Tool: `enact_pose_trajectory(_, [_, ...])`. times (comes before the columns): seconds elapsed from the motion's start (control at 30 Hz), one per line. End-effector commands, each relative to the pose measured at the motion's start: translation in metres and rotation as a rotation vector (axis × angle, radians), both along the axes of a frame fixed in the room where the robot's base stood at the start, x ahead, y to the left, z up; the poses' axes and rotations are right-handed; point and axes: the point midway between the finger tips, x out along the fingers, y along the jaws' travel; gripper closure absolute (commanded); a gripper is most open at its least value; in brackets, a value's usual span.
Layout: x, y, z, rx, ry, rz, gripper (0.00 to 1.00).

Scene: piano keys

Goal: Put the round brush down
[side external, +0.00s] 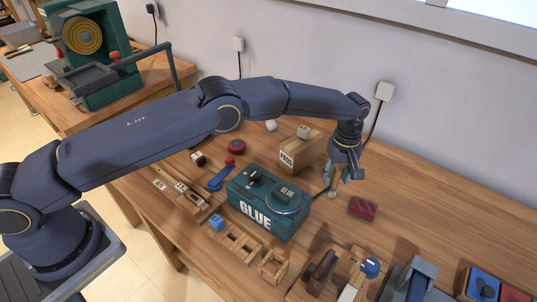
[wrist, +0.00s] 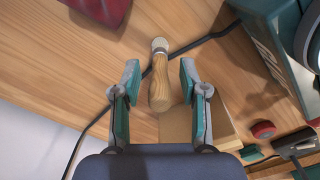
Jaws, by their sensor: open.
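The round brush (wrist: 160,82) has a wooden handle and a pale, round head. In the wrist view it sits between the two fingers of my gripper (wrist: 160,72), with a visible gap on each side. The fingers are open and do not grip it. Its head points away from my wrist, over the wooden bench; I cannot tell if it stands upright or leans. In the side view my gripper (side external: 338,184) is low over the bench, right of the green glue box, and mostly hides the brush.
The green glue box (side external: 258,222) stands close on the left, with a cardboard box (side external: 308,158) behind. A dark red item (side external: 362,208) lies to the right. A black cable (wrist: 207,38) runs past the brush head. Wooden racks (side external: 233,240) and tools fill the front; the back right bench is clear.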

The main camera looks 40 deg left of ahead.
Motion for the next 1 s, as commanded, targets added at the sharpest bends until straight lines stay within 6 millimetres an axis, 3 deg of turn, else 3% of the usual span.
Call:
enact_pose_trajectory(0.17, [0.000, 0.000, 0.006, -0.001, -0.001, 0.000, 0.57])
enact_pose_trajectory(0.27, [0.001, 0.000, 0.021, -0.001, -0.003, 0.000, 0.57])
enact_pose_trajectory(0.6, [0.000, 0.000, 0.095, -0.001, -0.003, 0.000, 0.57])
enact_pose_trajectory(0.83, [0.000, 0.001, 0.124, -0.001, -0.003, -0.002, 0.57])
enact_pose_trajectory(0.93, [0.001, 0.012, 0.145, -0.008, -0.017, -0.019, 0.57])
enact_pose_trajectory(1.0, [0.000, 0.028, 0.172, -0.019, -0.040, -0.050, 0.57])
